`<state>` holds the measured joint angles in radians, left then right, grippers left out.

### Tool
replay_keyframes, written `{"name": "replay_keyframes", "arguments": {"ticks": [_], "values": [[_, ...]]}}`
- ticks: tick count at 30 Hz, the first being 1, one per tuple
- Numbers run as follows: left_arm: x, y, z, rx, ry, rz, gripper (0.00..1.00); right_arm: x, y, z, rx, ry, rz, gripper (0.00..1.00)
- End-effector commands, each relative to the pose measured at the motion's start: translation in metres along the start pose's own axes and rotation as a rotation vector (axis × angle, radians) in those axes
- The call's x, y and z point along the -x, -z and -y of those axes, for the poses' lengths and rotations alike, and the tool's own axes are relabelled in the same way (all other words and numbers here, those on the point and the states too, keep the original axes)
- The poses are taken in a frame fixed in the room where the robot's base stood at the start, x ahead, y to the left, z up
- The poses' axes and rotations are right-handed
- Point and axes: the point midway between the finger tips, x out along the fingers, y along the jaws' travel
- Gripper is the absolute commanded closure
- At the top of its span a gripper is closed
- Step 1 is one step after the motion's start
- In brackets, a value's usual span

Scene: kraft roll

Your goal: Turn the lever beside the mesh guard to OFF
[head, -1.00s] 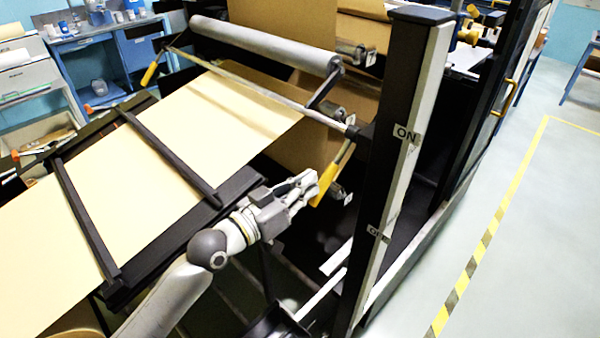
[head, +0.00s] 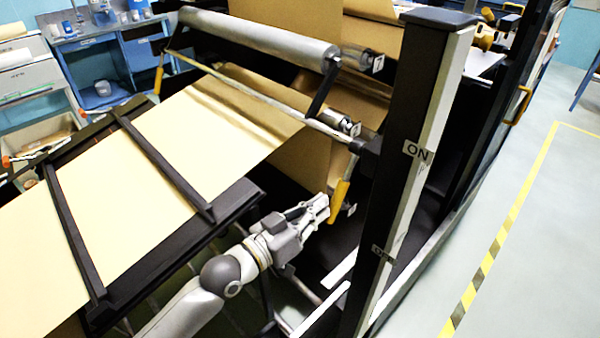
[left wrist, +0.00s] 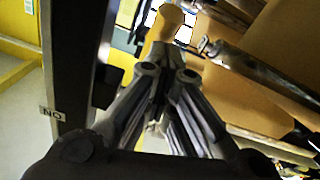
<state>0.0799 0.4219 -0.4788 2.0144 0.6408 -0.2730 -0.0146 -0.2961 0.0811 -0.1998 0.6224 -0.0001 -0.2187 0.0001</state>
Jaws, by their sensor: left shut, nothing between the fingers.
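The lever's yellow handle (head: 339,201) hangs down and slightly left from its pivot beside the black post (head: 405,120). The post carries an ON label (head: 417,151) higher up and a lower label (head: 382,253), probably OFF but hard to read. The handle sits between the two labels in height. My left gripper (head: 325,205) is shut and empty, its fingertips against or very near the handle's left side. In the left wrist view the handle (left wrist: 166,22) shows just beyond the closed fingertips (left wrist: 165,72). My right gripper is not in view.
A grey roller (head: 260,38) and kraft paper web (head: 190,130) lie left of the post. A second yellow handle (head: 158,80) is on the far side. Black frame bars are close to my left arm. Open floor with yellow-black tape (head: 490,250) lies right.

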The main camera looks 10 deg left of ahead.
Motion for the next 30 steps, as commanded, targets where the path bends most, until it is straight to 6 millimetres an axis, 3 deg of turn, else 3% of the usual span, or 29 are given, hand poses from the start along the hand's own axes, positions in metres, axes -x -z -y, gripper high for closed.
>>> {"name": "replay_keyframes", "arguments": {"ticks": [5,11,24,30], "values": [[0.000,-0.004,-0.001,0.003,-0.001,0.008,1.00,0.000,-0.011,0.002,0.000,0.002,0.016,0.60],[0.005,-0.004,0.000,0.003,-0.001,0.010,1.00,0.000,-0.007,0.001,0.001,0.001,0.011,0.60],[0.084,-0.003,0.000,0.000,0.000,0.007,1.00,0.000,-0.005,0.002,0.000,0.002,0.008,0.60],[0.110,-0.002,0.001,0.001,0.001,0.003,1.00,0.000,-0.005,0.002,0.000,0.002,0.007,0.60]]}}
